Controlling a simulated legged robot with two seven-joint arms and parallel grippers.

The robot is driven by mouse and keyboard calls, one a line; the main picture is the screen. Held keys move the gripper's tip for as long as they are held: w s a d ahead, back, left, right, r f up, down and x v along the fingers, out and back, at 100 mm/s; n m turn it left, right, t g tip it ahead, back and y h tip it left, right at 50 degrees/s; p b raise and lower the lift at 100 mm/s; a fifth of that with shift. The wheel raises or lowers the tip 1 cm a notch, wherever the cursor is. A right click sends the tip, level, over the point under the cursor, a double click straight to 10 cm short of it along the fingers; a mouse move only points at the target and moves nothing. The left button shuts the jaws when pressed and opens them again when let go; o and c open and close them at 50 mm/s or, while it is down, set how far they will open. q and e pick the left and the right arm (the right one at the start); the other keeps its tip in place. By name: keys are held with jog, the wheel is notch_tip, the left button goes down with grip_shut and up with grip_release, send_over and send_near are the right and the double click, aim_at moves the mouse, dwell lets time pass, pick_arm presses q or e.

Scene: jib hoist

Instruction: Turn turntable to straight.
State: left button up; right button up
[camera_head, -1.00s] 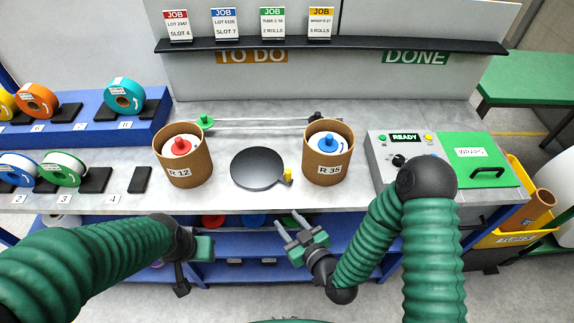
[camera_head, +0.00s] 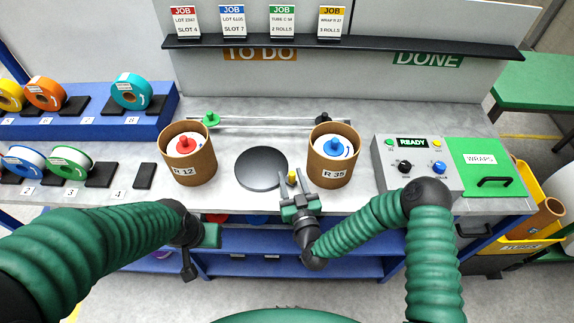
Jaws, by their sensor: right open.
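The turntable (camera_head: 260,170) is a dark grey round disc lying on the bench between two brown tubs. A small yellow knob (camera_head: 292,177) stands at its right front edge. My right gripper (camera_head: 295,184) is open, with its two fingers pointing at the bench on either side of the yellow knob. I cannot tell whether the fingers touch it. My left gripper (camera_head: 204,236) is low at the bench's front edge, left of the turntable; its fingers are not clear.
The tub marked R 12 (camera_head: 186,168) stands left of the turntable and the tub marked R 35 (camera_head: 326,173) close on its right. A control box (camera_head: 400,181) reading READY is farther right. A rail with a green slider (camera_head: 210,119) runs behind.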

aim_at(288, 168)
jog(key=w, duration=0.3)
jog(key=shift+d, duration=0.2)
jog(key=shift+w+a, duration=0.1)
jog(key=shift+w, duration=0.35)
jog(key=shift+a, duration=0.55)
jog(key=shift+c, duration=0.7)
jog(key=c, duration=0.5)
jog(key=shift+w+d, duration=0.1)
jog(key=shift+d, duration=0.2)
grip_shut()
jog(key=shift+a, duration=0.1)
